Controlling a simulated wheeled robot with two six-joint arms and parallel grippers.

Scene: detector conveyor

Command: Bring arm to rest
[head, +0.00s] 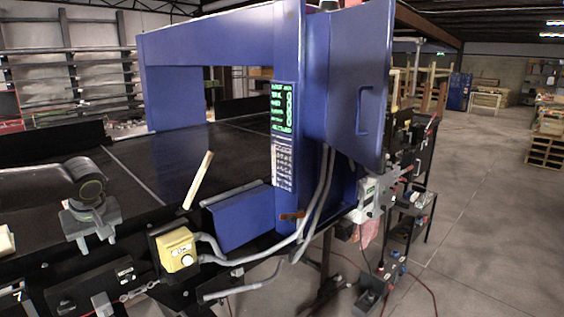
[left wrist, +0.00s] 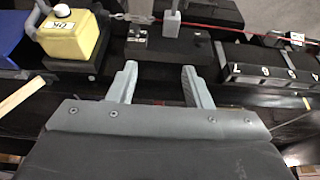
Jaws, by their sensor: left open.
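My left gripper (head: 95,238) comes in from the left in the head view, above the near edge of the black conveyor (head: 140,165). In the left wrist view my left gripper (left wrist: 158,76) has its two fingers apart with nothing between them. The fingers point toward the conveyor's side rail and its dark boxes. My right gripper is not in view.
A blue detector arch (head: 220,45) with a green-lit panel (head: 282,108) spans the conveyor. A yellow button box (head: 177,250) sits on the rail right of my left gripper. A pale wooden stick (head: 198,180) stands tilted behind it. Open floor (head: 480,190) lies at right.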

